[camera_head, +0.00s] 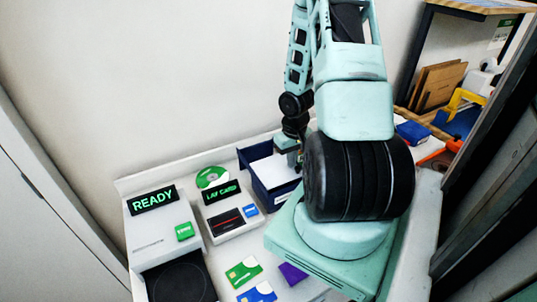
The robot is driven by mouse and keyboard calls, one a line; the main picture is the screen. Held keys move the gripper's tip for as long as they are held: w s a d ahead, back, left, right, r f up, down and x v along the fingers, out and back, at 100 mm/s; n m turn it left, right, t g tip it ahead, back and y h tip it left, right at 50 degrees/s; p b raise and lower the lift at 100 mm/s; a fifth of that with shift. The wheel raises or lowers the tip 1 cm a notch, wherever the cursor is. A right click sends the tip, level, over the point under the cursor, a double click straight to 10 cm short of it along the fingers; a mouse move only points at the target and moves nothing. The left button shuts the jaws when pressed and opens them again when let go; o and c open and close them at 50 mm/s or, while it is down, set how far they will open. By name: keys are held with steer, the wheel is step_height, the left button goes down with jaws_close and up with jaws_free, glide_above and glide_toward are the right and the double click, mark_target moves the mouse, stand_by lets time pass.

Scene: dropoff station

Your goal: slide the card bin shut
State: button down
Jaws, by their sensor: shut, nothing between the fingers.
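The card bin (246,161) is a dark blue, open-topped box at the back of the white counter, right of the card reader. White shows inside it, and a pale label is on its front wall. Its right part is hidden behind my arm. My gripper (292,161) points down at the bin's right side, over or just inside it. Its fingers are small, dark and partly hidden; they look shut and empty. I cannot tell whether they touch the bin.
A card reader (231,217) reading "LAY CARD" and a white "READY" machine (160,228) stand left of the bin. A green card (243,272), a blue card (257,293) and a purple piece (292,273) lie in front. A cluttered shelf (487,6) stands right.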

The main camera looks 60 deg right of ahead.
steer(key=shift+r+p, duration=3.2)
steer(key=shift+p, duration=0.6)
